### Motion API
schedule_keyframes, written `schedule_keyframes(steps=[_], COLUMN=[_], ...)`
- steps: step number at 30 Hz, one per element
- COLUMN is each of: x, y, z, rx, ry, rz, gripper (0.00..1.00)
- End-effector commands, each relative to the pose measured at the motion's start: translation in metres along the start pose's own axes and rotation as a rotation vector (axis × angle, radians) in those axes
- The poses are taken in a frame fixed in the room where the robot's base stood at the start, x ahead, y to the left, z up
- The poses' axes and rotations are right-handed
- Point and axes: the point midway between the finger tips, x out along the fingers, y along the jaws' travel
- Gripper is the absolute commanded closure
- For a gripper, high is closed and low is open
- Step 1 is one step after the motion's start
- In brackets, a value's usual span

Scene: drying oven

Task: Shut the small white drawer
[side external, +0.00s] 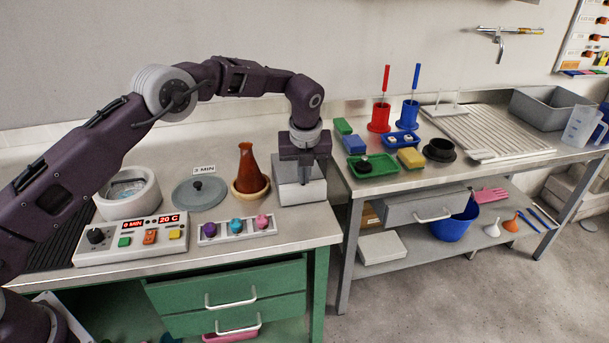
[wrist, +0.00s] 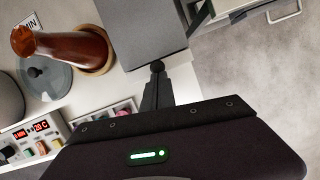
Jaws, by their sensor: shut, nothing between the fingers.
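A small pale box (side external: 313,192), which seems to hold the small white drawer, stands at the right end of the left bench. Its grey top (wrist: 145,28) fills the upper middle of the wrist view. I cannot make out a separate drawer front or how far it is out; my gripper covers part of the box. My gripper (side external: 303,182) points down at the box, its fingers shut and empty. In the wrist view the fingertips (wrist: 157,66) are beside the box's near edge; I cannot tell whether they touch it.
A brown flask (side external: 247,167) in a wooden ring stands left of the box, with a grey lid (side external: 199,194) beyond it. A rack of coloured knobs (side external: 236,229) and a control panel (side external: 132,240) lie along the front. A gap separates this bench from the right table (side external: 390,190).

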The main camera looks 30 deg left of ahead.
Motion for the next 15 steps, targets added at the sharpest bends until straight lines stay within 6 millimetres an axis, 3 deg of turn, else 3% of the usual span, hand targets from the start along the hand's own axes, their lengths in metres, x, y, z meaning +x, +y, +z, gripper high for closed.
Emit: schedule_keyframes(steps=[4,6,12,15], x=[-0.011,-0.022,-0.083,-0.103], y=[0.002,0.001,-0.001,-0.001], z=[-0.019,-0.038,-0.034,-0.034], rx=[0.003,0.006,0.0,0.001], ry=[0.003,0.003,-0.001,0.0], rz=[0.004,0.002,-0.002,-0.002], gripper=[1.0,1.0,1.0,1.0])
